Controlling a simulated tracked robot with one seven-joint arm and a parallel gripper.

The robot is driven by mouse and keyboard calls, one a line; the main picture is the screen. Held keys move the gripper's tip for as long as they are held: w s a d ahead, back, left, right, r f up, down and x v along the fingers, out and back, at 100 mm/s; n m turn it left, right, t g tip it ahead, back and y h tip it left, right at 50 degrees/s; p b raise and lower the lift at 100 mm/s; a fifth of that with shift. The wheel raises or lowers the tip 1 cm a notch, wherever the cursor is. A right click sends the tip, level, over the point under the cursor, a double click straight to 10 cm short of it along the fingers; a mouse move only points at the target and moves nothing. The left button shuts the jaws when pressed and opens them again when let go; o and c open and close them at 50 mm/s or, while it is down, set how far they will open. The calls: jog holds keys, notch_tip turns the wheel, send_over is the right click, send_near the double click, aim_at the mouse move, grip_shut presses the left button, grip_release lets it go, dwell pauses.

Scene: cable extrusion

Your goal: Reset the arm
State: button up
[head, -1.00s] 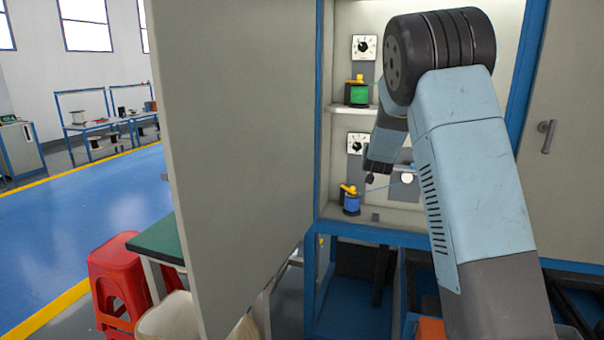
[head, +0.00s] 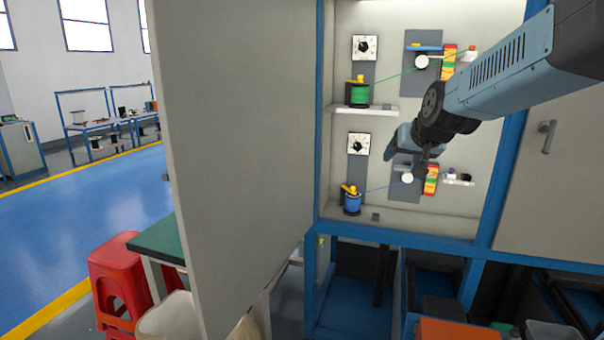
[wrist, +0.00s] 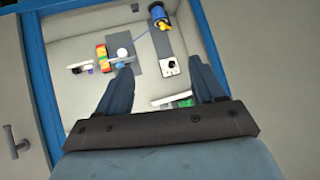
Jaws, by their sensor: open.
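My gripper (wrist: 160,62) is open in the wrist view. A green spool (head: 359,95) sits on the upper shelf.
White dials (head: 365,47) and (head: 358,146) are on the back wall. Coloured blocks (head: 449,62) and (head: 431,180) stand at right. An open grey door (head: 235,150) stands at left. Red stools (head: 112,275) are beyond it. An orange box (head: 458,331) is below.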

jog(key=s+f+g, duration=0.2)
jog(key=s, duration=1.1)
jog(key=s+f+n+g, duration=0.1)
jog(key=s+f+g, duration=0.1)
jog(key=s, duration=1.1)
jog(key=shift+a+f+h, duration=0.3)
jog(key=shift+a+f, duration=0.05)
jog(key=shift+c, duration=0.3)
